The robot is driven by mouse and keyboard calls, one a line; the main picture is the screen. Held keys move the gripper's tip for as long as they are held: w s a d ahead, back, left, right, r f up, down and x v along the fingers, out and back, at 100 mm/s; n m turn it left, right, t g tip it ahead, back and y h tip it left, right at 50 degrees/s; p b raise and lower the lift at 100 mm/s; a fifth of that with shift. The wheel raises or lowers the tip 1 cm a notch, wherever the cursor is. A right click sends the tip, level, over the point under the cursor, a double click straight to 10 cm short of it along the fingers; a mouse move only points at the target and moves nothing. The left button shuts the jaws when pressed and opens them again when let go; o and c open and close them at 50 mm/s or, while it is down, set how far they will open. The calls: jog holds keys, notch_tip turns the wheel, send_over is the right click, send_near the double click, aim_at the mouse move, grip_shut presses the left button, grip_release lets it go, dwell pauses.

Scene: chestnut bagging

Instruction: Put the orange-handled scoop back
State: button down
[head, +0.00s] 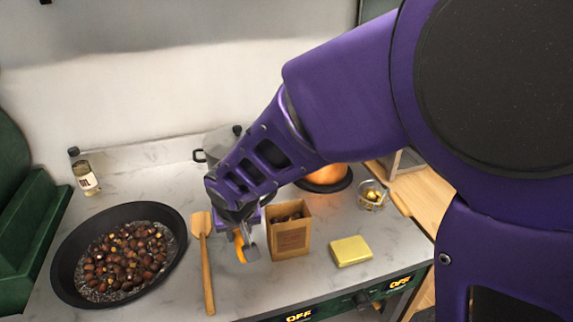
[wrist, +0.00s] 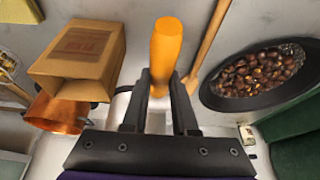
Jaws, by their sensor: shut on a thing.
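My gripper (head: 243,226) is shut on the orange-handled scoop (head: 239,247), which it holds just left of the paper bag, near the counter's front. In the wrist view the orange handle (wrist: 166,48) sticks out beyond my fingers (wrist: 160,92). The scoop's metal end is mostly hidden; I cannot tell how far it is from the counter. The brown paper bag (head: 290,240) stands upright and open with chestnuts inside; it also shows in the wrist view (wrist: 85,58). The black pan (head: 62,275) at left holds many chestnuts.
A wooden spatula (head: 207,270) lies between pan and gripper. A yellow block (head: 350,251) lies right of the bag. A bottle (head: 84,175), a grey pot (head: 215,143), a copper pot (head: 328,175) and a small glass (head: 371,196) stand behind. Bare counter (head: 310,280) lies in front.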

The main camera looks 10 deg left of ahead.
notch_tip(320, 180, down, 7)
jog(key=b, duration=0.3)
jog(key=shift+b, duration=0.4)
jog(key=shift+f+b, duration=0.6)
jog(key=shift+b, duration=0.2)
jog(key=shift+f+b, duration=0.45)
jog(key=shift+b, duration=0.1)
jog(key=c, duration=0.6)
grip_release()
jog(key=shift+r, duration=0.15)
